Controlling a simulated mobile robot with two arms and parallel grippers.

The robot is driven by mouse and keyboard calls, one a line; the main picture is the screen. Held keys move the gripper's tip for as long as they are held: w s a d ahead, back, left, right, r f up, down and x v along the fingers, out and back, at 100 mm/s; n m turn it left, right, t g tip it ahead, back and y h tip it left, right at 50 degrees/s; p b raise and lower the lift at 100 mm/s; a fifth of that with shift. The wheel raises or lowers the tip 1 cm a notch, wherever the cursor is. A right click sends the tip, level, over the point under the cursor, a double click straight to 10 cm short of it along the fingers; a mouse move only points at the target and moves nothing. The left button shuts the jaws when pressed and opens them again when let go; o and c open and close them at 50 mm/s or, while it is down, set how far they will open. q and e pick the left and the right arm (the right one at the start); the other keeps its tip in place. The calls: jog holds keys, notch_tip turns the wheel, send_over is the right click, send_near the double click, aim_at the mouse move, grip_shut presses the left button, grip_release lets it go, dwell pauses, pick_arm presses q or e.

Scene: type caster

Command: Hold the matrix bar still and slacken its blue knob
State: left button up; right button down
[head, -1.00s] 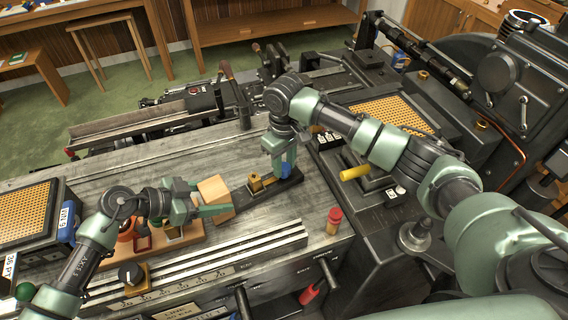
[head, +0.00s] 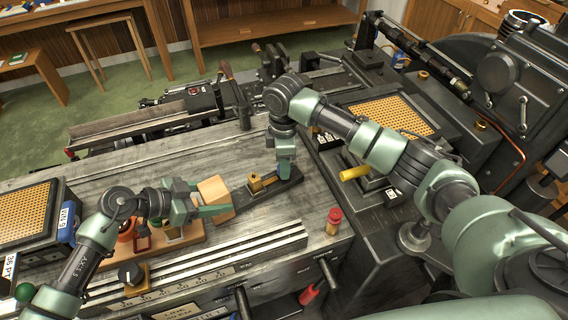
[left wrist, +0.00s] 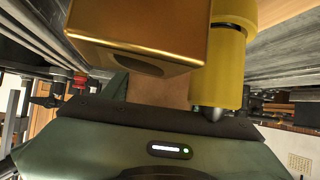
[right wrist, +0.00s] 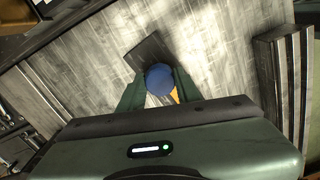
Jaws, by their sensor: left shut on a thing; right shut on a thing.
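The matrix bar (head: 240,207) is a long dark bar lying slantwise on the grey machine bed, with a small brass block (head: 257,184) on it. A tan wooden block (head: 213,190) is at its left end. My left gripper (head: 219,210) is shut at that left end; the exact contact is hidden. In the left wrist view a gold block (left wrist: 140,35) hangs large over the fingers. My right gripper (head: 285,172) points down at the bar's far right end. In the right wrist view it is shut on the round blue knob (right wrist: 160,78), a finger on either side.
A red-and-yellow cylinder (head: 334,220) stands at the bed's front right. A yellow handle (head: 355,173) juts out further right. A wooden tray (head: 190,240) with parts lies beneath my left arm. Grooved rails (head: 215,265) run along the front. The bed behind the bar is clear.

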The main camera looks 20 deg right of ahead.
pick_arm(q)
jog(key=shift+s, duration=0.1)
pick_arm(e)
jog(key=shift+n, duration=1.1)
jog(key=c, duration=1)
grip_release()
notch_tip(320, 180, up, 12)
